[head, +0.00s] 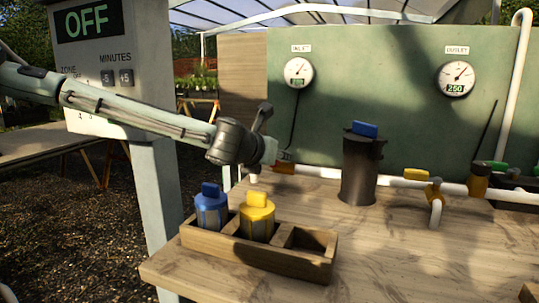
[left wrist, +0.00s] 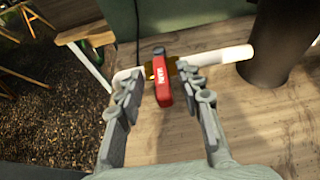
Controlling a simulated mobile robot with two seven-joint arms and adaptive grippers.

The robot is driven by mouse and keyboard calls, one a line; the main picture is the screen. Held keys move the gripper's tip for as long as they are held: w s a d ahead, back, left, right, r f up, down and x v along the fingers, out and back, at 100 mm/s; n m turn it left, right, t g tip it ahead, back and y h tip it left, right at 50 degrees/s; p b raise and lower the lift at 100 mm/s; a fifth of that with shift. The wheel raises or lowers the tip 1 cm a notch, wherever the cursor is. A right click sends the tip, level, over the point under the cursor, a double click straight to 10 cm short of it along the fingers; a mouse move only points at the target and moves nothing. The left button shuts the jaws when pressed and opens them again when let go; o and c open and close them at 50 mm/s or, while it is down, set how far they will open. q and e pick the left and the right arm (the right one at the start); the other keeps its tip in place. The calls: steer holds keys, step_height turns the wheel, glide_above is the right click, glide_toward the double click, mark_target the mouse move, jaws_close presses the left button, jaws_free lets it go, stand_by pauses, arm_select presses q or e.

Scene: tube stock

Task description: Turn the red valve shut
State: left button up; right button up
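The red valve handle (left wrist: 163,92), with white lettering, shows in the left wrist view on a brass body (left wrist: 150,70) in the white pipe. It appears to lie crosswise to the pipe in that picture. My left gripper (left wrist: 161,86) is open, with one finger on each side of the handle. A gap shows at the left finger; the right finger is closer, and I cannot tell if it touches. In the head view my left gripper (head: 268,152) is at the pipe's left end and hides the red handle. My right gripper is not in view.
A dark filter housing (head: 362,170) with a blue top stands right of the valve. A wooden tray (head: 300,262) holds a blue and a yellow cartridge. Yellow-handled fittings (head: 434,190) sit farther right. Inlet (head: 298,73) and outlet (head: 456,78) gauges hang on the green panel.

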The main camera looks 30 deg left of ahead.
arm_select(q)
steer(key=v, duration=1.2)
stand_by(0.3)
